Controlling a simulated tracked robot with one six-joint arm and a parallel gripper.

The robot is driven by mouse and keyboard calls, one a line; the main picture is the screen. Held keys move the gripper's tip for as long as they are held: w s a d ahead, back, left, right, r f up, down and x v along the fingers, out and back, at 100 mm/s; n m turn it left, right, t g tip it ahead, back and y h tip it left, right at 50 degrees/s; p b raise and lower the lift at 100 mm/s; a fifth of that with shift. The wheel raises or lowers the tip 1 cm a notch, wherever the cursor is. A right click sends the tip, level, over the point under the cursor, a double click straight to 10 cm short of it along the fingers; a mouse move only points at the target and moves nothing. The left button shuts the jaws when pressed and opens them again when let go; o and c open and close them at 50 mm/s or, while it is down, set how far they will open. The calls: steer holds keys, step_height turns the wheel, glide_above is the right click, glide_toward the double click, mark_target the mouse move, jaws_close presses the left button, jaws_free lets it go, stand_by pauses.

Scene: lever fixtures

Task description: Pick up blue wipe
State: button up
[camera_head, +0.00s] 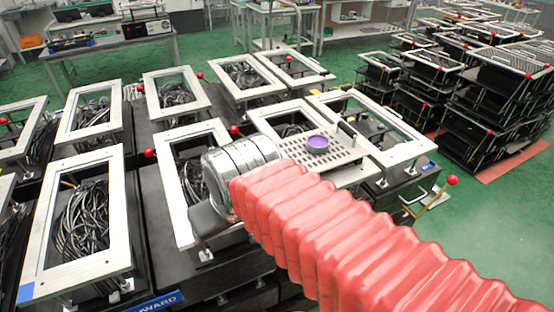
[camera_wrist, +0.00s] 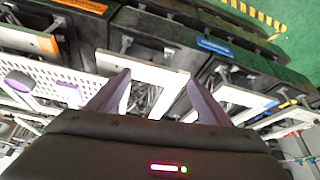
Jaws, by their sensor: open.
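No cloth-like blue wipe is clearly recognisable. The nearest match is a round purple-blue thing (camera_head: 318,144) on a perforated light plate (camera_head: 345,176). It also shows at the left of the wrist view (camera_wrist: 18,82), with a small flat purple patch beside it. My gripper (camera_wrist: 157,92) has its two purple fingers spread, with nothing between them. It hangs over a pale frame, apart from the purple-blue thing, which lies to its left in the wrist view. In the head view my silver wrist and red-sleeved arm stand in front of the fixtures, and the fingers are hidden.
Rows of pale rectangular frames (camera_head: 67,247) on black boxes hold dark cables. Red-knobbed levers (camera_head: 452,181) stand between them. Black racks (camera_head: 500,95) are stacked at the right. The green floor (camera_head: 500,220) is clear at the right front.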

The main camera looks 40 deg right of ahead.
steer(key=w+d+r, duration=0.2)
steer(key=w+d, duration=0.1)
steer(key=d, duration=0.6)
steer(key=w+d+r+m, duration=0.1)
steer(key=w+d+r, duration=0.1)
steer(key=d, duration=0.6)
steer(key=w+d+r+m, duration=0.1)
steer(key=w+d+r, duration=0.1)
steer(key=w+d, duration=0.3)
steer(key=d, duration=0.4)
steer(key=shift+d+r+g+h, duration=0.3)
steer(key=shift+h, duration=0.1)
steer(key=x, duration=0.8)
steer(key=shift+w+f, duration=0.15)
steer(key=shift+f, duration=0.2)
